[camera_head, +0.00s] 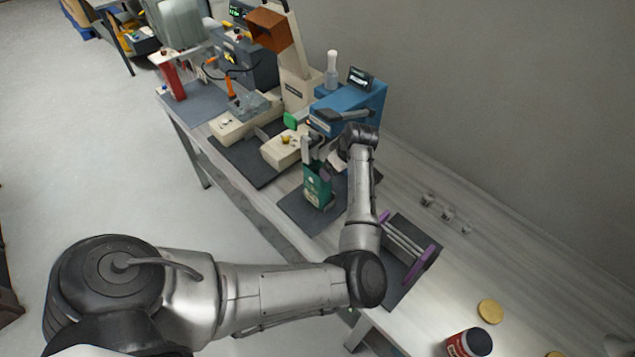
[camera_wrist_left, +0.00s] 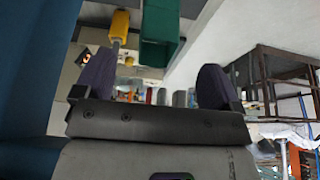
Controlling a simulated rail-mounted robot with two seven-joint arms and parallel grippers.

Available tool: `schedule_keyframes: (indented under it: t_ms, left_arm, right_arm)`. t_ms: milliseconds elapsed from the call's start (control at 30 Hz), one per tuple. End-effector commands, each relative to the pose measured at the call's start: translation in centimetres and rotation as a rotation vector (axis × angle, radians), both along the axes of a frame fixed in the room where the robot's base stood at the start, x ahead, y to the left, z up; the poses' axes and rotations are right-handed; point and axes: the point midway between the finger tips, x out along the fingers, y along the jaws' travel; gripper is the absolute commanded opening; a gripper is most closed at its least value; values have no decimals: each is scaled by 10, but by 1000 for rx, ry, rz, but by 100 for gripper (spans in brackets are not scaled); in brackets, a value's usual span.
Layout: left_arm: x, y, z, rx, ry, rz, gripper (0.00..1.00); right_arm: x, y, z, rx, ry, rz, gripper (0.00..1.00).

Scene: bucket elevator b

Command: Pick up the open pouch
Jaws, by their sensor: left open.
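The pouch (camera_head: 318,190) is dark green with a pale label and stands upright on a dark mat on the bench in the head view. In the left wrist view the green pouch (camera_wrist_left: 160,38) shows at the top, between the directions of the two fingers and beyond their tips. My left gripper (camera_head: 317,160) is at the upper part of the pouch in the head view, partly hidden by its own wrist. In the left wrist view my left gripper (camera_wrist_left: 155,75) has its dark fingers wide apart with nothing between them. My right gripper is in neither view.
A blue machine (camera_head: 352,98) stands right behind the pouch, close to my wrist. A rack with purple ends (camera_head: 408,240) lies on a dark mat to the right. A dark-lidded jar (camera_head: 468,343) and a gold disc (camera_head: 490,311) are at the near end. Other equipment fills the far bench.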

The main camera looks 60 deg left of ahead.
Motion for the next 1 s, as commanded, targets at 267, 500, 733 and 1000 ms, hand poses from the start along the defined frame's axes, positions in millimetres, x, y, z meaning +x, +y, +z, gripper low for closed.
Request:
schedule_keyframes:
  t_ms: [267,500,733,1000]
  left_arm:
    - [-5,17,-41,-1,3,-1,89]
    - [-7,22,-55,1,0,0,89]
    - [-11,31,-74,0,2,-1,89]
    - [-13,42,-100,1,0,-2,89]
  right_arm:
    - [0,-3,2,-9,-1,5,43]
    - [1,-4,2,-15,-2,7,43]
    - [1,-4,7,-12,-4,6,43]
    - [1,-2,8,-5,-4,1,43]
